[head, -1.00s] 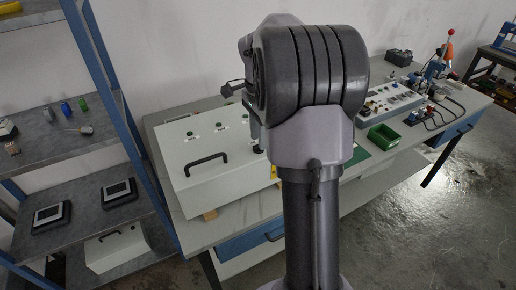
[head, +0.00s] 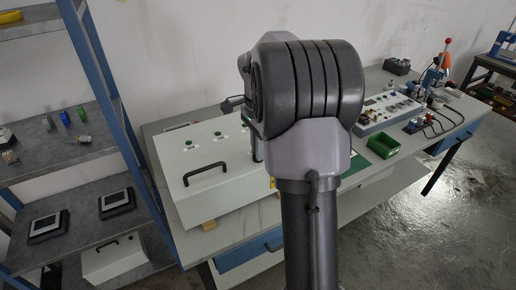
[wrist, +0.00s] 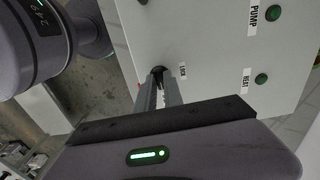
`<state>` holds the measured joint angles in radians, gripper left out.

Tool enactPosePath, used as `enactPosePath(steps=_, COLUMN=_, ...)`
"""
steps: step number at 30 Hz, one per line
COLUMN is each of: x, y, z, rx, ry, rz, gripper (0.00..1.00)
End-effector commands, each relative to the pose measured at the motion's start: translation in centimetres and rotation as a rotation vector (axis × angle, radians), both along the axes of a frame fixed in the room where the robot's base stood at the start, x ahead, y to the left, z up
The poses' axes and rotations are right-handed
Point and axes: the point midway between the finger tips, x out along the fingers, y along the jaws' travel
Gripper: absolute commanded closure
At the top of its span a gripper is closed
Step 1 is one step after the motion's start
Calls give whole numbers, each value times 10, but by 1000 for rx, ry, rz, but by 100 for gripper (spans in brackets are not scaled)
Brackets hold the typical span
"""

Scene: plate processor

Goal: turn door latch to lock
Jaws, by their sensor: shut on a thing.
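The white processor box (head: 222,196) stands on the workbench with a black handle on its front and green buttons on top. In the wrist view its white panel (wrist: 215,45) carries green buttons labelled PUMP and HEAT. The small black door latch (wrist: 157,71) sits beside a label that seems to read LOCK. My gripper (wrist: 160,84) is shut on the latch, with its two grey fingers on either side. The latch's exact angle is hard to tell.
A green bin (head: 383,140) and a control box (head: 388,112) stand to the right on the bench. A blue-framed shelf (head: 122,135) with small items and two tablet-like devices is close on the left. Open floor lies at the right.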

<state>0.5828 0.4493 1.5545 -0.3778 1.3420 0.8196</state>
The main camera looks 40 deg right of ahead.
Motion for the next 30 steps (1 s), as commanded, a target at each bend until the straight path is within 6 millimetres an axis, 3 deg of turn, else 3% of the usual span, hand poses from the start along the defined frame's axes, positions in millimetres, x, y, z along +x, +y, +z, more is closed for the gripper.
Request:
enactPosePath(steps=8, x=0, y=0, z=4, rx=1, ry=2, rz=159, gripper=100)
enactPosePath(steps=30, x=0, y=0, z=4, rx=1, ry=1, rz=859, gripper=100)
